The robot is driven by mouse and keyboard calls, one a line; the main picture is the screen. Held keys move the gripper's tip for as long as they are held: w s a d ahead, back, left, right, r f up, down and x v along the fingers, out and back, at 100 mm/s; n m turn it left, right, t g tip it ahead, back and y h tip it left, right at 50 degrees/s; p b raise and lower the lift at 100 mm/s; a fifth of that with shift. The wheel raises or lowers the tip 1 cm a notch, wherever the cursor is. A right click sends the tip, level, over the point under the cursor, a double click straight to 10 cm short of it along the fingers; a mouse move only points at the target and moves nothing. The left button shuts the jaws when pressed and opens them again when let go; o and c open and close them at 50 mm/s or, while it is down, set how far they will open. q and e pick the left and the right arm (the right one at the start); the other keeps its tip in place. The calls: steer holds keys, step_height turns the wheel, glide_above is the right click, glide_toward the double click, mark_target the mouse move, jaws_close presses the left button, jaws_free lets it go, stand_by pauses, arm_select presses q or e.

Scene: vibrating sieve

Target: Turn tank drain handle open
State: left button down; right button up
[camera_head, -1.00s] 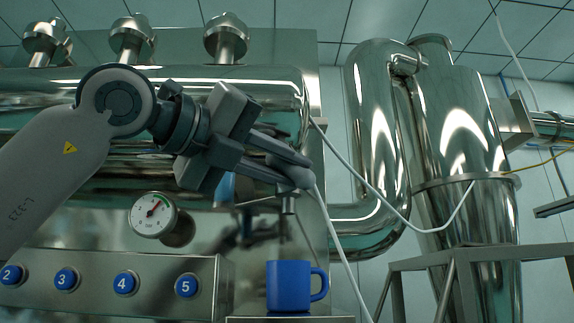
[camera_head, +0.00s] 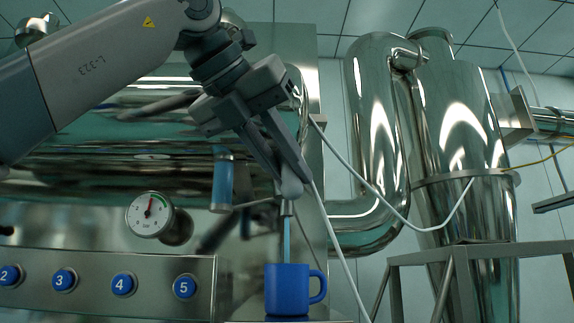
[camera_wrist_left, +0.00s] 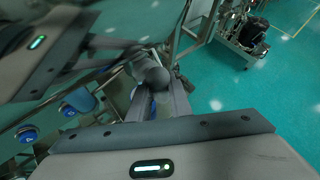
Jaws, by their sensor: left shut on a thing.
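My left gripper (camera_head: 290,186) reaches in from the upper left, its fingertips closed at the drain valve on the tank's right end. In the left wrist view, a dark round knob, apparently the end of the drain handle (camera_wrist_left: 157,78), sits between the fingers. In the head view the fingers hide most of the handle. Just below the fingertips is the drain spout (camera_head: 287,208). A thin light-blue stream (camera_head: 287,238) falls from it into a blue mug (camera_head: 287,290) standing upright beneath. The steel tank (camera_head: 110,160) lies behind my arm. My right gripper is not in view.
A blue cylinder (camera_head: 223,183) hangs left of the spout. A pressure gauge (camera_head: 150,215) and a panel (camera_head: 92,300) with numbered blue buttons are at lower left. Steel ducts (camera_head: 455,140), a frame (camera_head: 460,255) and a white cable (camera_head: 430,228) stand right.

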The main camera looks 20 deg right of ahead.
arm_select(q)
steer(key=shift+d+m+y, duration=0.1)
steer(key=shift+m+y, duration=0.3)
steer(key=shift+y, duration=0.4)
steer(key=c, duration=1.9)
jaws_free()
steer(key=v, duration=1.7)
steer(key=shift+s+r, duration=0.15)
steer(key=shift+s, duration=0.1)
